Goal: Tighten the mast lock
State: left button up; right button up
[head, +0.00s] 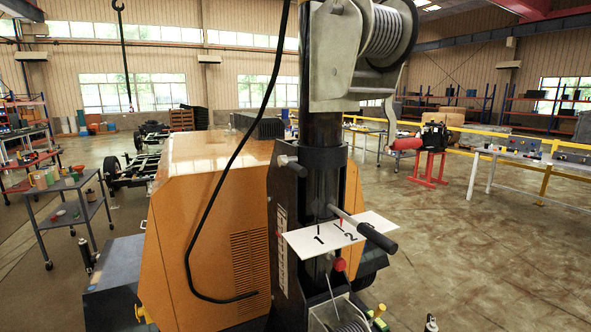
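The light tower's black mast (322,185) stands upright in front of the orange housing (205,160). A lever with a metal rod and black grip (378,238) sticks out from the mast toward the lower right. Below the rod, a white plate (300,240) carries the numbers 1 and 2, with a small red mark near 2. A grey knob (288,161) sits on the left of the mast bracket, and a red knob (340,264) is below the plate. I cannot tell which part is the mast lock or how tight it is. Neither gripper is in view.
A winch drum (388,32) with a red-gripped crank (407,143) is at the mast's top. A black cable (232,160) hangs across the housing. A cart (70,205) stands left, and a workbench (520,162) right. Open floor (480,260) lies right of the tower.

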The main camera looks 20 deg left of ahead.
aim_at(283, 160)
jog(key=k+l+u, duration=0.15)
jog(key=l+u, duration=0.3)
jog(key=l, duration=0.4)
jog(key=l+u, duration=0.35)
jog(key=l, duration=0.35)
jog(key=k+l+u, duration=0.15)
jog(key=l+u, duration=0.15)
jog(key=l, duration=0.4)
